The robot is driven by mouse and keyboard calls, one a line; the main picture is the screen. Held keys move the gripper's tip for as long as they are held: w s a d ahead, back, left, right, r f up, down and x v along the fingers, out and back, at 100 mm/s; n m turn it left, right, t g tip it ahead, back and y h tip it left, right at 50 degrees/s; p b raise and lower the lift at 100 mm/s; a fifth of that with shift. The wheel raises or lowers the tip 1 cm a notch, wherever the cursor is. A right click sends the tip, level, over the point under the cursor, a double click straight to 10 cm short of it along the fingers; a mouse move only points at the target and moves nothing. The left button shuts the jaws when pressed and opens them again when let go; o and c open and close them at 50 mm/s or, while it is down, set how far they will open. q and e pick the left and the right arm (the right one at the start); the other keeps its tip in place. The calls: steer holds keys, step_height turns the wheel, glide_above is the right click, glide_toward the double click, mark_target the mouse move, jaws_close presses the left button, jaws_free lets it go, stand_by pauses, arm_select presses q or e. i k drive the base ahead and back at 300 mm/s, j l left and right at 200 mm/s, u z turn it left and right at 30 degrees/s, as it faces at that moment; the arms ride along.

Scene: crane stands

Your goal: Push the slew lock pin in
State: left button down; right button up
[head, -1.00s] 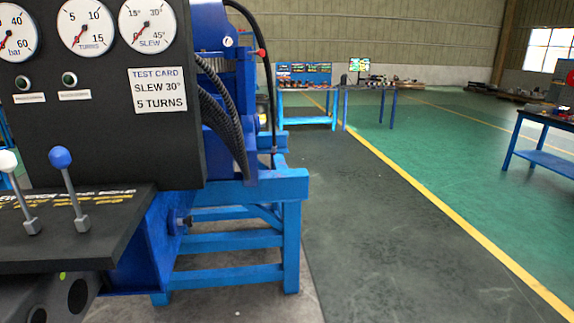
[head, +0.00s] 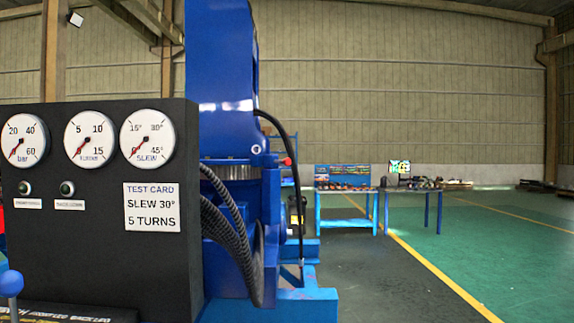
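A small red knob (head: 287,161) sticks out at the right side of the blue crane column (head: 226,95), just below the column's upper housing in the head view. It may be the slew lock pin; its shaft is too small to make out, and I cannot tell how far in it sits. A toothed slew ring (head: 230,172) shows to its left. The SLEW gauge (head: 146,138) has its red needle at the lower left, near 0°. Neither of my grippers is in view.
A black gauge panel (head: 100,250) with a test card (head: 152,207) fills the left. Black hoses (head: 228,225) loop beside it. A blue lever knob (head: 10,283) is at lower left. A blue stand (head: 318,300) is below the column. Floor to the right is clear toward workbenches (head: 345,190).

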mark_target(287, 161)
steer(key=i+l+z, duration=0.3)
steer(key=i+z, duration=0.15)
steer(key=i, duration=0.15)
steer(key=i+l+z, duration=0.1)
steer(key=i+z, duration=0.35)
steer(key=i, duration=0.85)
steer(key=i+l+u, duration=0.1)
steer(key=i+u, duration=0.35)
steer(key=i+l+u, duration=0.3)
steer(key=i+u, duration=0.15)
steer(key=i+l+u, duration=0.25)
steer(key=u, duration=0.25)
steer(key=i+l+u, duration=0.55)
steer(key=l+u, duration=0.45)
steer(key=l, duration=0.2)
steer(key=i+l+u, duration=0.15)
steer(key=l, duration=0.25)
steer(key=i, duration=0.15)
